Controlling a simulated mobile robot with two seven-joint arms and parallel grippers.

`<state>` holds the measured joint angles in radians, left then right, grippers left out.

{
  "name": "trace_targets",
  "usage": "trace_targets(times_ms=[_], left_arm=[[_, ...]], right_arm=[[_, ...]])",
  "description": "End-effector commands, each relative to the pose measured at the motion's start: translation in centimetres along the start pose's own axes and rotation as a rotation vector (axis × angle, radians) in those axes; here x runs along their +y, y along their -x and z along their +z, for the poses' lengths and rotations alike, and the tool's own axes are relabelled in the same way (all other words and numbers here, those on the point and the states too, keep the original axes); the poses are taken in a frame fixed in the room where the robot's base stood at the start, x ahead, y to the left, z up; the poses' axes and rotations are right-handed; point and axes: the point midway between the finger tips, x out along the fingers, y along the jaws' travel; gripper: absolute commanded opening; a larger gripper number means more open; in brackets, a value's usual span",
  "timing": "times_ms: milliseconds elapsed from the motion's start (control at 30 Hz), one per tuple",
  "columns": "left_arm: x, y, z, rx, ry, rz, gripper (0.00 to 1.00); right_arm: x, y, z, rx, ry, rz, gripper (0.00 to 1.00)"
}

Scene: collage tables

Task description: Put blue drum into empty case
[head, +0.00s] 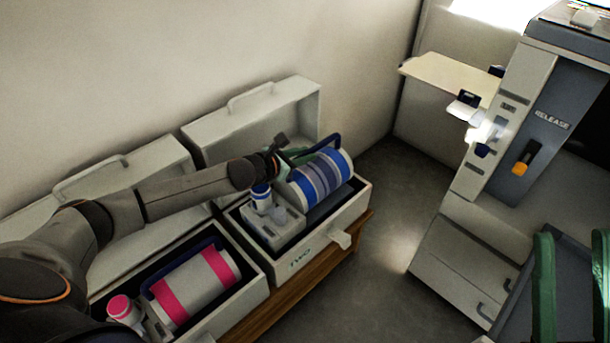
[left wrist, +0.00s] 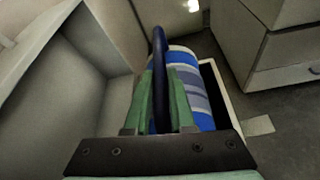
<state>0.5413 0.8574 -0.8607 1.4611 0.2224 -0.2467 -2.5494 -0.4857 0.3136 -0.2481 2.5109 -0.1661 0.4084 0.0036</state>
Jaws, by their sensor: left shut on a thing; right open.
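The blue drum (head: 322,182) has blue, white and grey bands and a dark blue handle. It is at the open case marked TWO (head: 328,232), in or just above its right part; I cannot tell whether it touches the bottom. My left gripper (head: 292,156) is shut on the drum's handle. The left wrist view shows its green fingers (left wrist: 160,85) on either side of the handle, with the drum (left wrist: 190,85) beyond and to the right. My right gripper (head: 571,238) is open and empty at the lower right, its green fingers apart.
A blue-capped fitting (head: 262,198) stands in case TWO. The neighbouring case (head: 255,290) holds a pink-and-white drum (head: 195,285). Both stand on a wooden bench (head: 300,302), lids raised against the wall. A grey machine marked RELEASE (head: 505,130) stands right, across clear floor.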

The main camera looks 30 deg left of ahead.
Motion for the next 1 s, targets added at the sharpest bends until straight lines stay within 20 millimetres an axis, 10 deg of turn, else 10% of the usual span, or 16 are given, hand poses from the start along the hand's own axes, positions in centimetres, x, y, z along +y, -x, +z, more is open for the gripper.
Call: trace_targets(times_ms=[600, 1000], left_arm=[[-1.3, -2.7, -5.4, -0.016, 0.000, 0.001, 0.00], [-1.3, -2.8, -5.6, -0.017, -0.001, 0.002, 0.00]], right_arm=[[-1.6, 2.6, 3.0, -0.024, 0.021, -0.015, 0.45], [-1.7, 2.6, 3.0, -0.027, 0.024, -0.017, 0.45]])
